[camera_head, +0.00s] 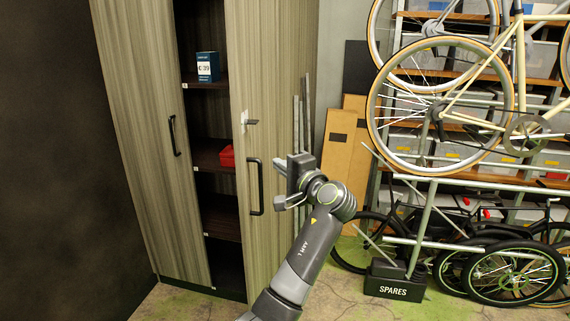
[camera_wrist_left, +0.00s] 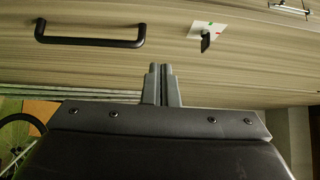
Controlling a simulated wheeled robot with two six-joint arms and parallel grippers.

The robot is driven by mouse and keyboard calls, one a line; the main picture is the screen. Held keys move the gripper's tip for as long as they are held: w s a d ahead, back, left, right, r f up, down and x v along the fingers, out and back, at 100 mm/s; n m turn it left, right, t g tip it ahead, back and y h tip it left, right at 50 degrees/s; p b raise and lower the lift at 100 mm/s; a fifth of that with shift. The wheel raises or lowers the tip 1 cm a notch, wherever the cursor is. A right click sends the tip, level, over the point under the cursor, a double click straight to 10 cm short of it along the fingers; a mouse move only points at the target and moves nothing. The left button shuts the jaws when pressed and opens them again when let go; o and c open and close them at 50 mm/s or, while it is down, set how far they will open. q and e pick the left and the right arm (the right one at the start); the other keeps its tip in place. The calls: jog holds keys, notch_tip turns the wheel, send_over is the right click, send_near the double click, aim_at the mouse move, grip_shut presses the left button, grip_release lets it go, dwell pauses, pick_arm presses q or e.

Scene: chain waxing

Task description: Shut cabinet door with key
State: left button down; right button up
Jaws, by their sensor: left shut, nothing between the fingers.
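The tall wood-grain cabinet has a left door (camera_head: 146,100) with a black handle (camera_head: 174,135), and a right door (camera_head: 275,85). A dark gap with shelves shows between the doors, so the cabinet stands open. The right door carries a black bar handle (camera_head: 256,187) and, above it, a key (camera_wrist_left: 206,42) at a white plate (camera_wrist_left: 208,29) with red and green marks. My left gripper (camera_head: 268,164) is in front of the right door, its fingers (camera_wrist_left: 160,70) shut and empty, between handle and key. Whether the fingertips touch the door is unclear. My right gripper is out of view.
A blue box (camera_head: 207,67) and a red box (camera_head: 227,156) sit on the cabinet shelves. Bicycles (camera_head: 450,100), a rack, loose wheels (camera_head: 515,275) and a black SPARES box (camera_head: 393,282) fill the right side. Brown boards (camera_head: 338,148) lean beside the cabinet.

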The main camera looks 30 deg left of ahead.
aim_at(245, 151)
pick_arm(q)
jog(key=p+x, duration=0.1)
jog(key=x, duration=0.2)
jog(key=s+p+x, duration=0.1)
jog(key=x, duration=0.2)
jog(key=a+p+x, duration=0.1)
jog(key=x, duration=0.2)
jog(key=shift+s, duration=0.35)
jog(key=shift+s+a+f+p, duration=0.1)
jog(key=shift+s+a+p, duration=0.1)
jog(key=shift+a+p, duration=0.25)
jog(key=shift+a+f, duration=0.1)
